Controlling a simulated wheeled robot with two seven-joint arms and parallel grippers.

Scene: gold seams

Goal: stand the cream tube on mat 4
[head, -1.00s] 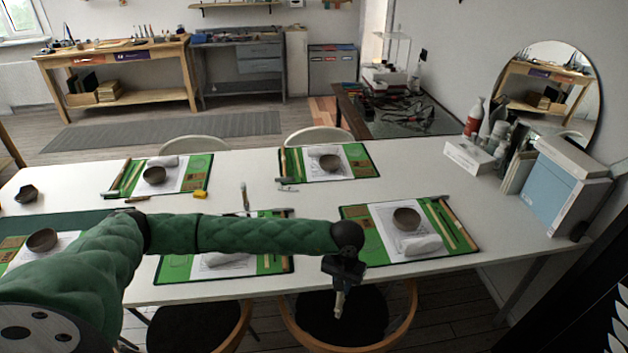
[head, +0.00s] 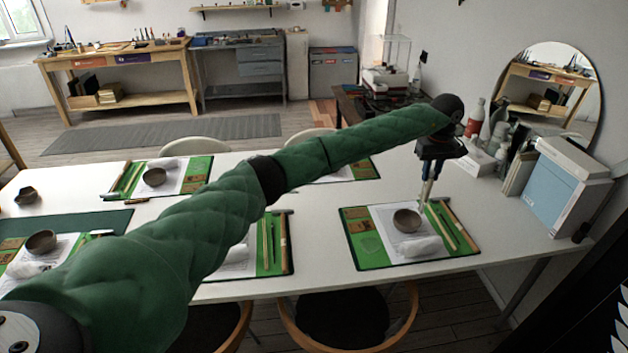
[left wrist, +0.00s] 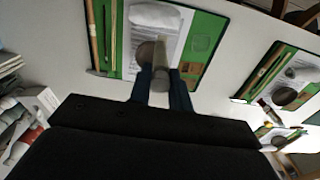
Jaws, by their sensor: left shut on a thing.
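My left gripper (head: 427,186) is shut on a slim pale tube (head: 423,198), which I take for the cream tube. The tube hangs roughly upright with its lower end near the back edge of the front right green mat (head: 372,254). I cannot tell whether it touches down. In the left wrist view the tube (left wrist: 160,84) shows end-on between the two dark fingers, in front of that mat (left wrist: 203,47). No mat number is legible. My right gripper is not in view.
The front right mat holds a brown bowl (head: 406,220), a white roll (head: 419,247) and green and wooden sticks. Bottles (head: 475,118) and a blue-white box (head: 566,190) stand at the right. White table is clear right of the mat. My left arm hides parts of other mats.

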